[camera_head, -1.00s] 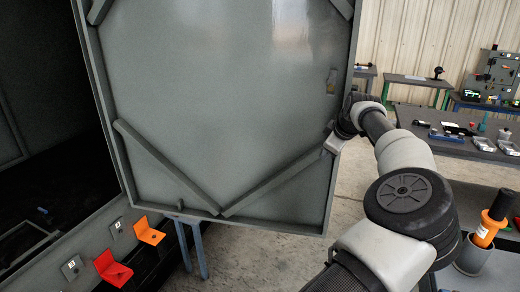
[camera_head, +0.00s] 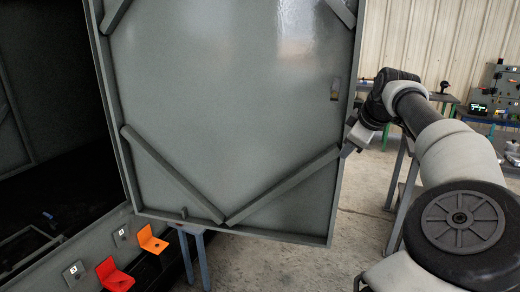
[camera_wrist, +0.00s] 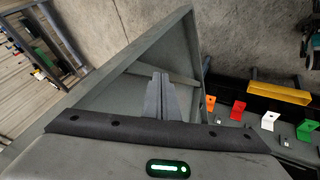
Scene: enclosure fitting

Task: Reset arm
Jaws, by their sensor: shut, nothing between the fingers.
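My gripper (camera_head: 350,145) is at the right edge of the open grey enclosure door (camera_head: 230,110). In the wrist view my gripper (camera_wrist: 160,78) shows its two fingers together with nothing between them, in front of the grey door (camera_wrist: 110,75). I cannot tell whether the fingers touch the door. The dark enclosure interior (camera_head: 60,130) lies open at the left in the head view.
A red bracket (camera_head: 113,275) and an orange bracket (camera_head: 151,240) sit on the enclosure's lower ledge. In the wrist view a yellow bar (camera_wrist: 280,92) lies beyond several coloured brackets. Workbenches with equipment (camera_head: 492,100) stand at the back right. Concrete floor (camera_head: 330,265) shows below the door.

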